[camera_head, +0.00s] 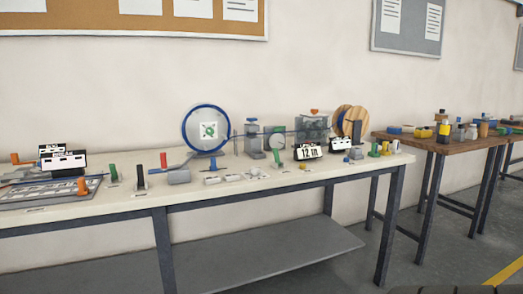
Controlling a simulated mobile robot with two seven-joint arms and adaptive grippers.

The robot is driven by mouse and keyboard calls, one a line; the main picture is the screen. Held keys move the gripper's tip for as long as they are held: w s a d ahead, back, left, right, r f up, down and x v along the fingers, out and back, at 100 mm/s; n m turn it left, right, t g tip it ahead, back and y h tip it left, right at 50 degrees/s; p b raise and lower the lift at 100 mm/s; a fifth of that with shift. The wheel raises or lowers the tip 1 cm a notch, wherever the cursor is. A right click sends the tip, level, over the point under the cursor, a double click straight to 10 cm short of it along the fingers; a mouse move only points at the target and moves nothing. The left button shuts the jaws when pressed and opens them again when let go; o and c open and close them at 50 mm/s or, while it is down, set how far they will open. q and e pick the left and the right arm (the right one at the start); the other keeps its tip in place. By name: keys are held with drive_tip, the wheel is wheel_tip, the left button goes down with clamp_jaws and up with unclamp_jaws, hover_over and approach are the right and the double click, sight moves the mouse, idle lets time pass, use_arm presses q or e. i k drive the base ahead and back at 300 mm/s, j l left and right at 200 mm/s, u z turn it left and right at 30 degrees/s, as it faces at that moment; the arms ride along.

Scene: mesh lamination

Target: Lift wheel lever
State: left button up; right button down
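A green lever (278,158) stands right of the wheel, tilted. I cannot tell which of these handles is the wheel lever.
A lower shelf (270,262) is clear. A brown table (450,146) stands right. Floor shows between them.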

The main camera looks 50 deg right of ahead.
sight(276, 150)
drive_tip(key=i+l, duration=0.1)
drive_tip(key=l, duration=0.5)
drive_tip(key=i+l, duration=0.1)
drive_tip(key=l, duration=0.55)
drive_tip(key=i+l, duration=0.1)
drive_tip(key=l, duration=0.5)
drive_tip(key=i+l, duration=0.1)
drive_tip(key=l, duration=1.15)
drive_tip(key=i+l, duration=0.15)
drive_tip(key=l, duration=0.45)
drive_tip(key=i+l, duration=0.1)
drive_tip(key=l, duration=0.55)
drive_tip(key=i+l+z, duration=0.1)
drive_tip(key=l, duration=0.15)
drive_tip(key=i+l+z, duration=0.1)
drive_tip(key=l, duration=0.15)
drive_tip(key=i+j+z, duration=0.35)
drive_tip(key=k+l+z, duration=0.1)
drive_tip(key=k, duration=0.3)
drive_tip(key=k+l+z, duration=0.15)
drive_tip(key=k, duration=0.25)
drive_tip(key=k+l+z, duration=0.1)
drive_tip(key=k, duration=0.3)
